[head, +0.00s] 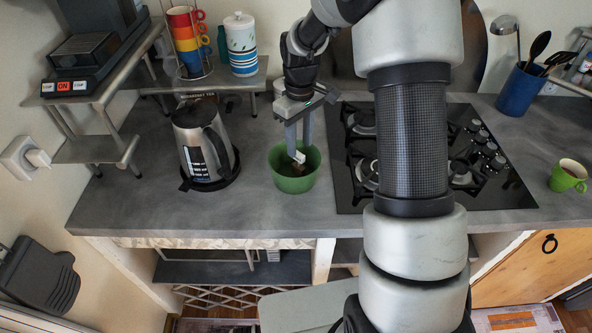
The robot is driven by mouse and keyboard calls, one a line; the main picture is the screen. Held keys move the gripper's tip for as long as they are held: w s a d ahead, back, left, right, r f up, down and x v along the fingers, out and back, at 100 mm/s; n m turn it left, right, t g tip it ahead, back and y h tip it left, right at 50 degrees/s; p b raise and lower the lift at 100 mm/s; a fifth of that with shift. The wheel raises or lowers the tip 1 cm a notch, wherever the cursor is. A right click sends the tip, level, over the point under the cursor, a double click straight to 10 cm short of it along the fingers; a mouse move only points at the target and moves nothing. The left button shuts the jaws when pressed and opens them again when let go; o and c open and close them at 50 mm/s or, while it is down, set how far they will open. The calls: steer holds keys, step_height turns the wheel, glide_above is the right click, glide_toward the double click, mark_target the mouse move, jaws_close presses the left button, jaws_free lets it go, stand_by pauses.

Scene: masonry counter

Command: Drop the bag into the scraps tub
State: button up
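The green tub (281,180) stands on the grey counter, left of the hob, and is open at the top. My gripper (298,152) points down over the tub, with its fingertips at or just inside the rim. A small white and brown item, which looks like the bag (300,168), shows at the fingertips, inside the tub's outline. A gap shows between the fingers higher up. I cannot tell whether the fingers still grip the item or whether it rests in the tub.
A kettle (201,145) stands left of the tub. The black hob (350,190) is to the right, and a green mug (568,176) is at the far right. A shelf with stacked cups (187,42) and a striped canister (241,45) is behind. Counter in front of the tub is clear.

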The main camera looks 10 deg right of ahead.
step_height(320, 180, up, 17)
steer(key=shift+r, duration=0.2)
stand_by(0.4)
stand_by(0.3)
steer(key=s+r+m+t, duration=0.2)
steer(key=s+r, duration=0.2)
steer(key=s, duration=0.3)
steer(key=s+r+m+t, duration=0.1)
steer(key=s+r, duration=0.2)
steer(key=s, duration=0.4)
steer(key=s+f+m+t, duration=0.2)
steer(key=s+m, duration=0.1)
steer(key=s, duration=0.9)
steer(key=shift+f+m+t+p, duration=0.3)
steer(key=shift+m, duration=0.1)
